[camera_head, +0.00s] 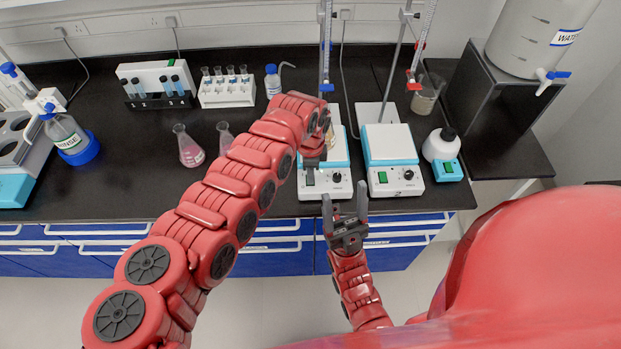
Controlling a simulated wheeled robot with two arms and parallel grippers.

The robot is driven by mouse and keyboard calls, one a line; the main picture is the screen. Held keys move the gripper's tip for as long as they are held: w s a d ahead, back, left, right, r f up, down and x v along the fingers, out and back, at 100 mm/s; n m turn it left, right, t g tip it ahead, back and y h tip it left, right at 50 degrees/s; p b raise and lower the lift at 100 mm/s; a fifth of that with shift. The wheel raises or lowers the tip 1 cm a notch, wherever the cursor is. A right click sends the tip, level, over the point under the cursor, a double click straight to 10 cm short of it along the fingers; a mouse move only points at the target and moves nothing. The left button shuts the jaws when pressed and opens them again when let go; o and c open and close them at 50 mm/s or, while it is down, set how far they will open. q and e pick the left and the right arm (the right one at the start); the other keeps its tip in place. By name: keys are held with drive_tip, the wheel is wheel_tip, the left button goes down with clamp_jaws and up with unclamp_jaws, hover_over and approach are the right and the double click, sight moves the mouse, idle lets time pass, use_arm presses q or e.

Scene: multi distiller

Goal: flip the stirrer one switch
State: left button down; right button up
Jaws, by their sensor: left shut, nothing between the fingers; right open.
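Stirrer one (324,189) is the white and light-blue unit at the bench's front edge, left of a like unit. Its black knob (337,177) shows on the front panel. My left gripper (310,177) is shut and empty, pointing down at the left part of that panel. It hides the switch there, so I cannot tell the switch's position or whether the fingers touch it. My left arm covers part of the unit's top. My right gripper (345,208) is open and empty, in front of the bench edge and just below stirrer one in the picture.
Stirrer two (391,146), with a green switch (383,177), stands close on the right. Burette stands rise behind both units. Pink-filled flasks (189,148), tube racks (228,92) and a blue-capped bottle (272,82) stand left of my arm. The front-left bench top is clear.

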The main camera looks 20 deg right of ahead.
use_arm(q)
drive_tip(key=shift+f, duration=0.3)
drive_tip(key=shift+s+r, duration=0.1)
drive_tip(key=shift+r+p, duration=0.45)
drive_tip(key=shift+r, duration=0.45)
drive_tip(key=shift+r+p, duration=1.2)
drive_tip(key=shift+r, duration=1.35)
drive_tip(key=shift+f, duration=0.1)
